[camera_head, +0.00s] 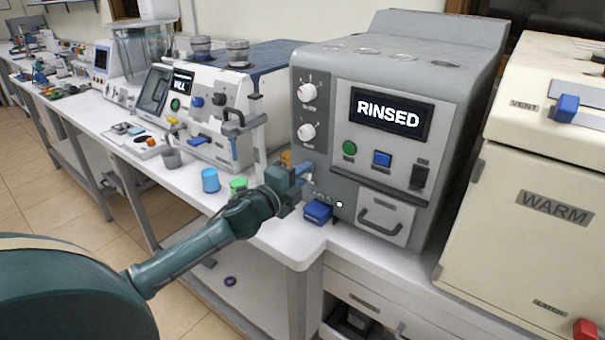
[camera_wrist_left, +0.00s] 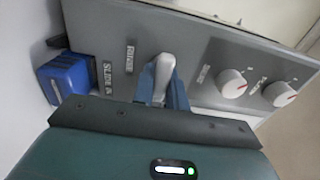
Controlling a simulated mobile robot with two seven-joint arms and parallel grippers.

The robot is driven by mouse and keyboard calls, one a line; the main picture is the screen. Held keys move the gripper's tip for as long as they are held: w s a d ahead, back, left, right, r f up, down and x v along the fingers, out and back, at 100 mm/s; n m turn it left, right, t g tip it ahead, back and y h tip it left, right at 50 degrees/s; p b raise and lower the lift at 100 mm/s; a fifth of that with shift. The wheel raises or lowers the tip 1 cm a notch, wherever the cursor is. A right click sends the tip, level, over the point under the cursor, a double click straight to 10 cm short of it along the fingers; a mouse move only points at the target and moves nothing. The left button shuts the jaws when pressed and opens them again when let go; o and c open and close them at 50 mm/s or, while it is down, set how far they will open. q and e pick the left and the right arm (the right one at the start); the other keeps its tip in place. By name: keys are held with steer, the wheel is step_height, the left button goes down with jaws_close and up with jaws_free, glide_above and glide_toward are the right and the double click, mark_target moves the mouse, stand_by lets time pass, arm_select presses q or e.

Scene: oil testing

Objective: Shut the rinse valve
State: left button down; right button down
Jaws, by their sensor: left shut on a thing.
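The grey machine (camera_head: 400,60) stands on the bench, and its screen (camera_head: 392,112) reads RINSED. My left gripper (camera_head: 302,171) is at the lower left of its front. In the left wrist view, a pale grey lever (camera_wrist_left: 164,66), which looks like the rinse valve, sticks out of the grey panel beside a label that seems to read RINSE. The blue fingers of my left gripper (camera_wrist_left: 163,88) are shut on this lever. The lower part of the lever is hidden between the fingers. In the head view the gripper mostly hides the lever. My right gripper is in neither view.
A blue block (camera_head: 318,212) sits low on the front, close to my gripper. Two white knobs (camera_head: 307,91) are above it. A green cup (camera_head: 238,186) and a blue cup (camera_head: 210,180) stand on the bench to the left. A cream cabinet (camera_head: 540,200) stands at right.

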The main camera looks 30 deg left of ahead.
arm_select(q)
steer(key=c, duration=1.4)
jaws_free()
steer(key=s+a+b, duration=0.1)
steer(key=s+b, duration=0.1)
steer(key=s, duration=1.1)
